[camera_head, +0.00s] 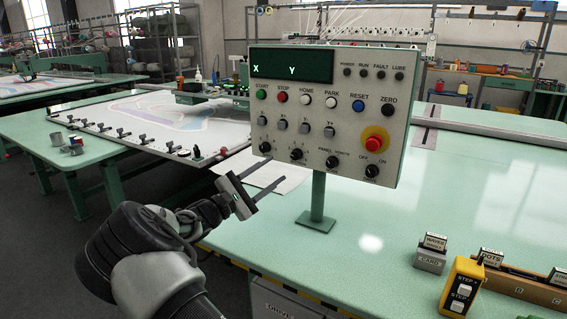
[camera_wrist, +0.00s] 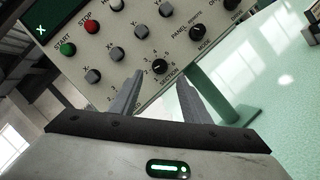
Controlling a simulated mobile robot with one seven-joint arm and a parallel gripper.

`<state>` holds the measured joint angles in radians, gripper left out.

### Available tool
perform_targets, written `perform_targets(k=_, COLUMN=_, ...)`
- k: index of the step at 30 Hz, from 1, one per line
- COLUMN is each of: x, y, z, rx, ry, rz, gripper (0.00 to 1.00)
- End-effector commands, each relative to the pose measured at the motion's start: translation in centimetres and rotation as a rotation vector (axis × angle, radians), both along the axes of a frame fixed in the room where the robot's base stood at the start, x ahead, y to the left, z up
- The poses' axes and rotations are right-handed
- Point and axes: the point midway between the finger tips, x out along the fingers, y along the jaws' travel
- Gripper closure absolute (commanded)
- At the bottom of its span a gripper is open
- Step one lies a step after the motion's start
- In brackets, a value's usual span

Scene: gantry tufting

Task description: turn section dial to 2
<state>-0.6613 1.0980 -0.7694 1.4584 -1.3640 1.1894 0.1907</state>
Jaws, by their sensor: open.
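The section dial (camera_head: 296,154) is a small black knob in the bottom row of the grey control panel (camera_head: 349,215), second from the left, with numbers around it. In the wrist view the dial (camera_wrist: 159,66) lies just beyond and between my fingertips, above the word SECTION. Its setting is too small to read surely. My gripper (camera_head: 275,172) is open and empty, below and in front of the panel's lower left. In the wrist view its two grey fingers (camera_wrist: 160,78) point at the dial, one on each side, apparently short of it.
Other knobs flank the dial, including the panel/remote switch (camera_head: 332,161) and the leftmost knob (camera_head: 265,148). A red stop button (camera_head: 375,141) sits at the right. The panel stands on a green post (camera_head: 318,195) on the green table (camera_head: 400,225). A yellow step box (camera_head: 462,286) stands front right.

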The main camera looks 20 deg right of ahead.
Motion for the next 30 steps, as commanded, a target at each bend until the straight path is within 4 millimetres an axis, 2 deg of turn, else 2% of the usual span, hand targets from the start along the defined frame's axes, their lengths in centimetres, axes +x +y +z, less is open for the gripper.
perform_targets(k=1, x=-0.4, y=1.3, z=-0.2, rx=0.0, ry=0.003, rz=0.004, gripper=0.57)
perform_targets(k=6, x=-1.7, y=5.0, z=-1.2, rx=0.0, ry=0.002, rz=0.003, gripper=0.57)
perform_targets(k=13, x=-3.0, y=8.1, z=-2.2, rx=0.0, ry=0.001, rz=0.001, gripper=0.57)
perform_targets(k=18, x=-3.3, y=8.9, z=-2.4, rx=-0.001, ry=0.002, rz=0.0, gripper=0.57)
perform_targets(k=26, x=-3.4, y=9.0, z=-2.5, rx=0.0, ry=0.001, rz=0.0, gripper=0.57)
perform_targets(k=30, x=-4.1, y=7.8, z=-2.3, rx=0.044, ry=-0.001, rz=-0.03, gripper=0.57)
